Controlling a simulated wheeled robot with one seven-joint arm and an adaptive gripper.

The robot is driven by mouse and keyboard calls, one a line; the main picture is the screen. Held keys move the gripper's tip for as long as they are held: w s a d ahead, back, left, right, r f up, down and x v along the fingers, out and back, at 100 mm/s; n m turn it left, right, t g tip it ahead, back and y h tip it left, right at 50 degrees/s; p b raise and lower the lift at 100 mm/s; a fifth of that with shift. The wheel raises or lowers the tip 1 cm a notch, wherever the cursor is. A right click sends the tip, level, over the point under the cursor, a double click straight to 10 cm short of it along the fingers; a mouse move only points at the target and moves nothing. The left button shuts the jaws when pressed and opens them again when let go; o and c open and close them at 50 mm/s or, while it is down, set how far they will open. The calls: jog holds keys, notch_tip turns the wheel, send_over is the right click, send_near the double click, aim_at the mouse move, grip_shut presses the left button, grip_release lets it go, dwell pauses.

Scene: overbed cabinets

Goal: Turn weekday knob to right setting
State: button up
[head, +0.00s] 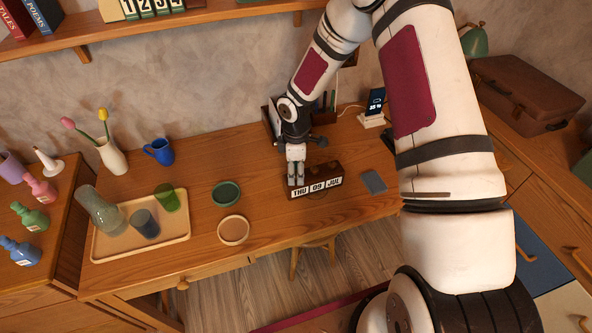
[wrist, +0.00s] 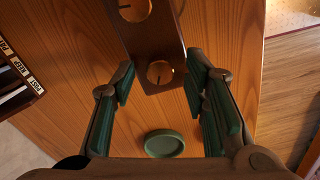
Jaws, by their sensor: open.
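A dark brown wooden calendar block (head: 328,172) stands on the desk and shows THU 09 JUL on its front. In the wrist view the block (wrist: 153,40) comes in from the top, with round wooden knobs on its upper face. The weekday knob (wrist: 160,73), at the THU end, has a dark pointer mark. A second knob (wrist: 133,9) is partly cut off at the top edge; the third is out of that view. My gripper (head: 295,184) is over the THU end. In the wrist view its green-padded fingers (wrist: 167,98) are open on either side of the weekday knob, apart from it.
A green dish (head: 226,192) and a pale round dish (head: 233,230) lie left of the calendar. A tray (head: 180,236) with a jug and cups is farther left. A grey flat slab (head: 373,181) lies to the right. A phone on a stand (head: 375,103) is behind.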

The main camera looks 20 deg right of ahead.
grip_shut()
jog(key=shift+m, duration=0.4)
jog(key=m, duration=0.2)
jog(key=shift+m+b, duration=0.35)
jog(key=shift+m, duration=2.15)
grip_release()
